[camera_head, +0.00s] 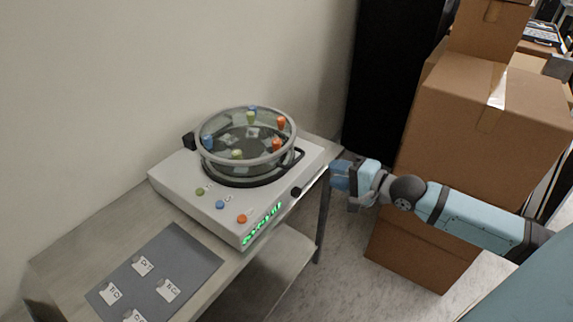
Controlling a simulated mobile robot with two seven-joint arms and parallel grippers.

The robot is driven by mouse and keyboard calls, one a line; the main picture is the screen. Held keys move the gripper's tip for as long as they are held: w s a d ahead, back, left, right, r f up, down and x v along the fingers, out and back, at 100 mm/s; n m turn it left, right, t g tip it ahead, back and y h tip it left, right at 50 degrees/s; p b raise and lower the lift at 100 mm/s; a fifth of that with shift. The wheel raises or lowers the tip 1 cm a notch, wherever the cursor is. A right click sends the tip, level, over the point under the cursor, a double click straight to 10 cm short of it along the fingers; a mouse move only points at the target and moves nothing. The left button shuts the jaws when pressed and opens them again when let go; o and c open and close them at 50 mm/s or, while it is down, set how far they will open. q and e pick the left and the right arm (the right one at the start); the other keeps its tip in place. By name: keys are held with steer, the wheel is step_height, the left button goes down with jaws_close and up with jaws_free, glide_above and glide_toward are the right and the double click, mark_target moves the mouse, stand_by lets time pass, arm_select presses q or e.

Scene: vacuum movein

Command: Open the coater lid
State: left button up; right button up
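The coater (175,180) is a white box on the table, with coloured buttons and a green lit display on its front. Its round, clear lid (244,113) has a grey rim and lies closed over the bowl. A black hinge block (189,141) is at the lid's left, and a dark handle loop (297,157) at its right. Blue, green and orange knobs show on or through the lid. My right gripper (350,184) is just right of the coater, beyond the table's corner, apart from the handle. Whether its fingers are open is unclear. My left gripper is out of view.
The table (75,248) stands against a pale wall. A grey mat (188,257) with several labelled white pieces lies in front of the coater. Stacked cardboard boxes (480,110) stand behind my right arm, beside a black cabinet (390,80).

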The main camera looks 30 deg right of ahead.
mark_target(294, 162)
steer(key=b+x, duration=0.1)
steer(key=x, duration=1.2)
steer(key=shift+s, duration=0.1)
jaws_close()
